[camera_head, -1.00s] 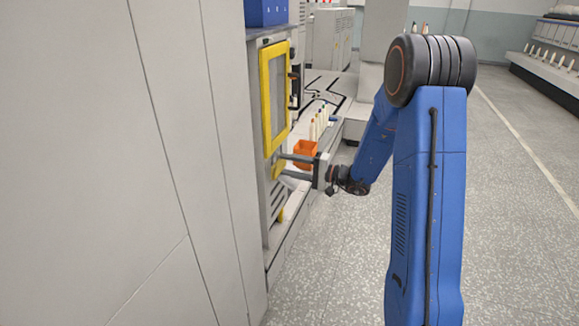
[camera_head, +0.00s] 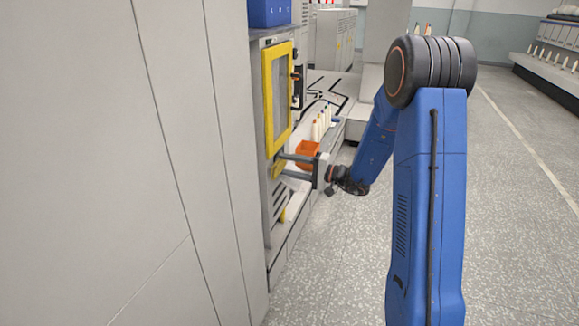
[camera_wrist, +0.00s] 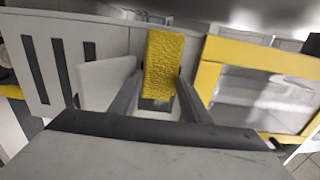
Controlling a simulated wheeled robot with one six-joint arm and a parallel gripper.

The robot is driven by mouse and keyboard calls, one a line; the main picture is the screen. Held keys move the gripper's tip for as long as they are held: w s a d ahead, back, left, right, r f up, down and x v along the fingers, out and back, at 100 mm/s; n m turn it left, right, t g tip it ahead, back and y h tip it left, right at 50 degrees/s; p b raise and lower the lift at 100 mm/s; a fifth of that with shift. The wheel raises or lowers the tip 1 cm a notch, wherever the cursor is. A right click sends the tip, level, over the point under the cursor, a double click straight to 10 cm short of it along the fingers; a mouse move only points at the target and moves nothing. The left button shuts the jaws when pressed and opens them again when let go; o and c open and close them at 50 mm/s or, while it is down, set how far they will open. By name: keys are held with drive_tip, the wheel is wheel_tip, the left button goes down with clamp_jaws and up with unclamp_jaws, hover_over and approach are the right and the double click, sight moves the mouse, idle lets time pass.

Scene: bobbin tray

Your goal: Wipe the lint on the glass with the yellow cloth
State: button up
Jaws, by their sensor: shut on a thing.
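The yellow cloth (camera_wrist: 161,62) is a textured strip between the fingers of my gripper (camera_wrist: 160,82) in the wrist view. My gripper is shut on it. In the head view my gripper (camera_head: 282,167) reaches left to the lower end of a yellow-framed window, and a small yellow patch shows at its tips. The glass (camera_wrist: 262,92) lies to the right of the cloth in the wrist view, inside its yellow frame (camera_wrist: 262,56). Pale grey blotches show on the glass; I cannot tell which are lint. In the head view the glass (camera_head: 279,88) is seen steeply from the side.
An orange bin (camera_head: 307,152) stands just behind my gripper, with several upright bobbins (camera_head: 322,124) beyond it. A blue box (camera_head: 269,12) sits above the window. A large grey panel (camera_head: 120,150) fills the left side. The speckled floor (camera_head: 500,220) to the right is clear.

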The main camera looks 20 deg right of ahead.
sight(286, 150)
drive_tip(key=shift+w+a, duration=0.35)
drive_tip(key=shift+a, duration=0.15)
idle(0.3)
drive_tip(key=shift+w+d, duration=1.05)
drive_tip(key=shift+w, duration=0.15)
drive_tip(key=shift+w+d, duration=0.6)
drive_tip(key=shift+w, duration=0.3)
drive_tip(key=shift+w+d, duration=0.6)
drive_tip(key=shift+w, duration=0.3)
drive_tip(key=shift+w+d, duration=0.6)
drive_tip(key=shift+w, duration=0.3)
drive_tip(key=shift+s+a, duration=0.6)
drive_tip(key=shift+s, duration=0.3)
drive_tip(key=shift+s+a, duration=0.65)
drive_tip(key=shift+s, duration=0.25)
drive_tip(key=shift+s+a, duration=0.6)
drive_tip(key=shift+s, duration=0.3)
drive_tip(key=shift+s+a, duration=1)
drive_tip(key=shift+s, duration=0.2)
